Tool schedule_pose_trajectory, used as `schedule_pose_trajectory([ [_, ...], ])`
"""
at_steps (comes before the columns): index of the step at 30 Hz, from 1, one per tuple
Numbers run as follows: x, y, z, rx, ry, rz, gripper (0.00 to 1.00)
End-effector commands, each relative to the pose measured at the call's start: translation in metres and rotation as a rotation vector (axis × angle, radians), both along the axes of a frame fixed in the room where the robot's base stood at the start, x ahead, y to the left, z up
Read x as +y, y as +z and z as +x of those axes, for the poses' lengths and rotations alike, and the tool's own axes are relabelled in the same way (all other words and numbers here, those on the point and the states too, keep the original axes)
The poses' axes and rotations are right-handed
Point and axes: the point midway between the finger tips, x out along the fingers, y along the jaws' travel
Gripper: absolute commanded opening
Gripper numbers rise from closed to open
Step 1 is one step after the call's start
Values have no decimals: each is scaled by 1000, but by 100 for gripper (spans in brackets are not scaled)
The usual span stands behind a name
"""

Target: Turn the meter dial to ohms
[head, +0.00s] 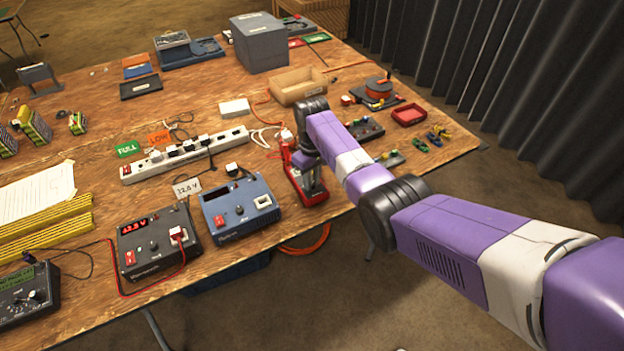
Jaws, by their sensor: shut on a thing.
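A red-edged device (293,193), which looks like the meter, lies near the table's front edge, just right of the blue charger. My gripper (313,190) points down over its middle and is shut on a small part there, apparently the meter dial. The gripper and wrist hide most of the meter's face. The dial's marks and setting cannot be read.
The blue charger (238,207) stands close left of the meter, with a black charger (155,242) beyond it. A black device with a green display (28,293) is at far left. A power strip (185,153) and cardboard tray (297,86) lie behind.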

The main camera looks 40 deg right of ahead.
Motion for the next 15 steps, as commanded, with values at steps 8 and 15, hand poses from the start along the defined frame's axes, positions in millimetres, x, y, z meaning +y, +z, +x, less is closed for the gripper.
schedule_pose_trajectory([
  [8,-1,1,0,-2,-1,-1,45],
  [15,-1,0,0,0,0,0,46],
])
